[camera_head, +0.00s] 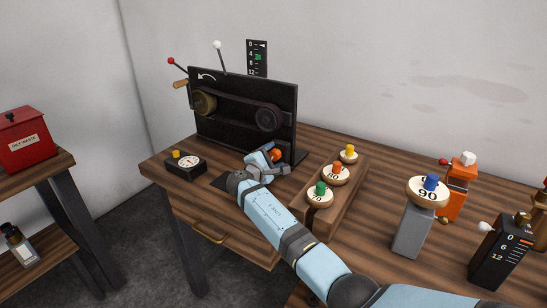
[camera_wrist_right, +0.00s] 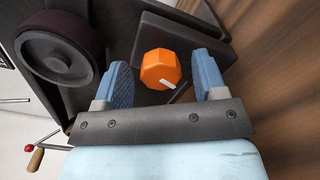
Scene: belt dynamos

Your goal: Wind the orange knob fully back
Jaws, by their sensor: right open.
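The orange knob (camera_head: 275,154) sits low at the front of the black belt machine (camera_head: 232,116), near its right end. In the right wrist view the knob (camera_wrist_right: 160,70) is an orange many-sided cap with a white pointer mark at its lower right. My right gripper (camera_head: 266,158) is at the knob. In the wrist view its two blue fingers (camera_wrist_right: 163,82) stand apart on either side of the knob, with a gap on both sides. My left gripper is not in view.
A wooden rack (camera_head: 343,205) with green, orange and yellow knobbed discs stands right of my arm. A small black gauge box (camera_head: 186,166) is at the left. A grey post (camera_head: 411,232) bears a blue-knobbed disc marked 90. A scale (camera_head: 257,58) rises behind the machine.

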